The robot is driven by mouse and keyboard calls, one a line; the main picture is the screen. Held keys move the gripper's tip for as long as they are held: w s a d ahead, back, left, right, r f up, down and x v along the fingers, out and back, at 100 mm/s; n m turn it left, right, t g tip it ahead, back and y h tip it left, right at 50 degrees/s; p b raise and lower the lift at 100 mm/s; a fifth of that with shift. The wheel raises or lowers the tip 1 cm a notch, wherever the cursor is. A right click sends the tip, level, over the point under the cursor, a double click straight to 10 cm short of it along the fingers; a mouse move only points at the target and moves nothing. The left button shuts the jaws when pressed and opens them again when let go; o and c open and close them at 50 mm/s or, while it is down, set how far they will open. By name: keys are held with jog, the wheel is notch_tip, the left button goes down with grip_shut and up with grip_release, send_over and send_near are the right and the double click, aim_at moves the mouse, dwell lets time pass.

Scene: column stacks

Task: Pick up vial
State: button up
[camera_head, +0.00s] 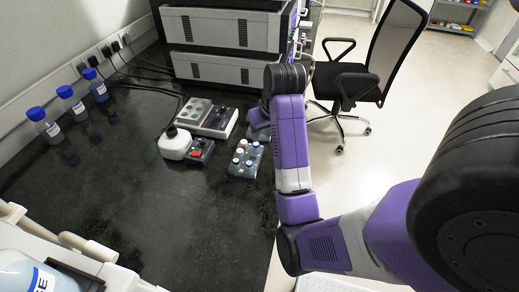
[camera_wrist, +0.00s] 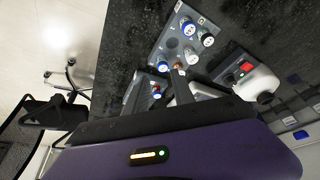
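Several small vials with white and blue caps stand in a grey rack (camera_head: 243,171) on the black bench in the head view. In the wrist view the rack (camera_wrist: 170,42) is near the top centre, with a blue-capped vial (camera_wrist: 187,27) and white-capped vials (camera_wrist: 208,39) upright in it. My gripper (camera_wrist: 180,72) shows as dark finger parts pointing at the near edge of this rack. I cannot tell its opening or whether it touches a vial. In the head view my purple arm hides the gripper.
A white rounded device (camera_head: 174,144) and a grey block with a red part (camera_head: 200,150) stand left of the rack. A larger grey tray (camera_head: 207,117) lies behind. Blue-capped bottles (camera_head: 72,103) line the wall. Stacked instruments (camera_head: 220,45) are at the back.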

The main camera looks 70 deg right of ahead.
aim_at(256, 144)
jog(key=shift+b+x, duration=0.55)
jog(key=shift+x, duration=0.55)
jog(key=shift+w+b+x, duration=0.15)
jog(key=shift+x, duration=1.15)
jog(key=shift+w+b+x, duration=0.15)
jog(key=shift+x, duration=1.15)
jog(key=shift+a+r, duration=0.1)
grip_shut()
